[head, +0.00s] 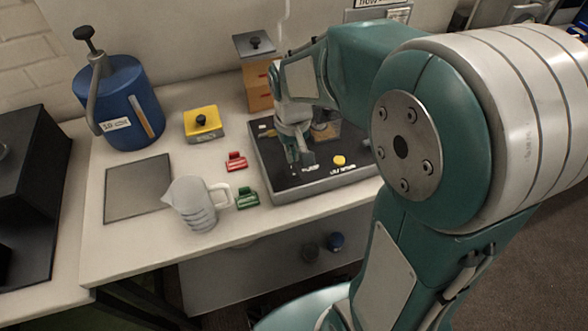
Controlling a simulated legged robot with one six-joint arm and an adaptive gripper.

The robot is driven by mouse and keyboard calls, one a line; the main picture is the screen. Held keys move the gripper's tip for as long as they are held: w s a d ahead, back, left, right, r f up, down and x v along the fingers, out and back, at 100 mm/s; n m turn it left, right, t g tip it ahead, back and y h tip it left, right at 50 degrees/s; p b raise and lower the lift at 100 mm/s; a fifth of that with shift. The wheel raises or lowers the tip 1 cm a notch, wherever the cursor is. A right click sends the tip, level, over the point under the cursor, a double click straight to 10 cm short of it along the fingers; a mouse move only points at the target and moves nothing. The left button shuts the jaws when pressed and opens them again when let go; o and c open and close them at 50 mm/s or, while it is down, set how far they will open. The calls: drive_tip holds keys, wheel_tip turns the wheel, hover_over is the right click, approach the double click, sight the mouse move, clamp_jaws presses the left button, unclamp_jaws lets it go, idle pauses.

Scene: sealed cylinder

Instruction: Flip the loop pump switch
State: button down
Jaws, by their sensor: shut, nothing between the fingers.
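A dark control panel (318,190) with a grey frame lies on the bench at the centre of the head view. It carries small white labels too small to read and a round yellow knob (340,160). My gripper (301,162) points down over the left part of the panel, left of the yellow knob. Its fingers are shut and hold nothing. I cannot tell whether the fingertips touch the panel. I cannot make out which control is the loop pump switch; the gripper and arm cover part of the panel.
A white measuring jug (193,205), a red clip (236,161) and a green clip (247,197) stand left of the panel. A yellow box (201,124), a blue canister (125,100) and an orange container (258,88) stand behind. A grey mat (138,188) lies at left.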

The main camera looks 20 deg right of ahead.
sight(291, 167)
drive_tip(key=shift+a+f, duration=0.1)
drive_tip(key=shift+a, duration=0.25)
drive_tip(key=shift+d+f, duration=0.2)
drive_tip(key=shift+f, duration=0.05)
drive_tip(key=shift+f, duration=1)
idle(0.7)
drive_tip(key=shift+r, duration=3.5)
